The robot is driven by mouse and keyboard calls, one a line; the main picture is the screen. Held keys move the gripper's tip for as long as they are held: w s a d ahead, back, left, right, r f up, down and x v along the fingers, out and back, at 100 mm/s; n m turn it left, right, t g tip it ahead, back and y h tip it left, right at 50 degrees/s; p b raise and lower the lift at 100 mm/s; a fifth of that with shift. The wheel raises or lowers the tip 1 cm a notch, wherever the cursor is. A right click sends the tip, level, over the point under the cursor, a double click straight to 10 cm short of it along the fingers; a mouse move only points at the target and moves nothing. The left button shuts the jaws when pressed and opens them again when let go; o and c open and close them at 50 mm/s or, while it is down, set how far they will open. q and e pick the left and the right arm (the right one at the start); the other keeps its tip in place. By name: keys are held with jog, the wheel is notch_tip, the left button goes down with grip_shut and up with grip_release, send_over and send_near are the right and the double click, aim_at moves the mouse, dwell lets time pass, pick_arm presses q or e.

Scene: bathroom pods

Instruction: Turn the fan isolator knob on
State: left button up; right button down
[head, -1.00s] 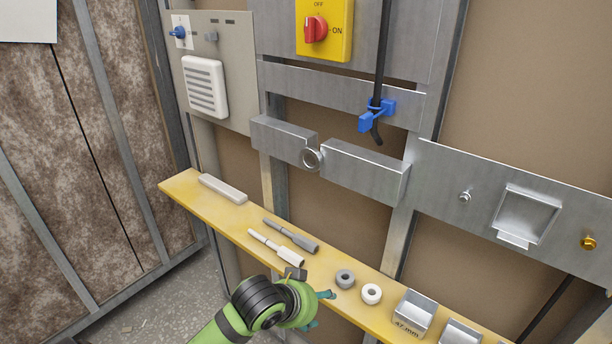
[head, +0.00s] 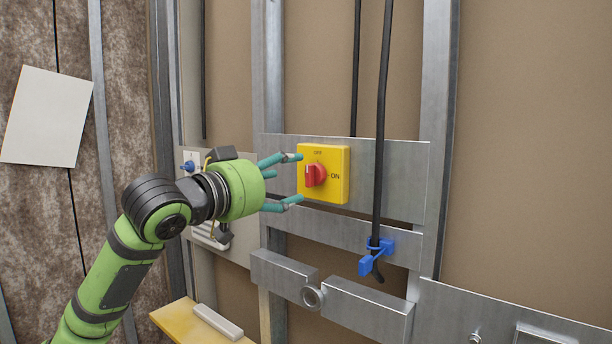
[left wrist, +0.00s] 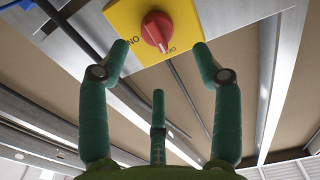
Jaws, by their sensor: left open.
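The fan isolator is a yellow box (head: 338,188) on a metal plate, with OFF marked at its top and ON at its right. Its red knob (head: 315,175) stands out from the front face; which mark it points to is hard to tell. My left gripper (head: 290,179) is open at the left of the box, its teal fingers spread towards the knob. In the left wrist view the red knob (left wrist: 156,30) lies at the top, between and beyond the fingertips of the left gripper (left wrist: 162,55), with a gap. My right gripper is out of view.
A black cable (head: 382,130) hangs right of the isolator, held by a blue clip (head: 378,256). Metal brackets (head: 365,310) sit below. A blue knob (head: 188,167) on a panel shows behind my left arm. A yellow shelf (head: 180,318) is at the lower left.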

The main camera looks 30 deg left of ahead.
aim_at(307, 173)
pick_arm(q)
jog(key=w, duration=0.2)
jog(key=w+p, duration=0.2)
jog(key=w, duration=0.1)
jog(key=shift+w+d, duration=0.25)
jog(key=shift+w, duration=0.05)
jog(key=shift+w+f+p, duration=0.1)
jog(key=shift+w+p, duration=0.2)
jog(key=shift+w, duration=0.15)
jog(key=c, duration=1.1)
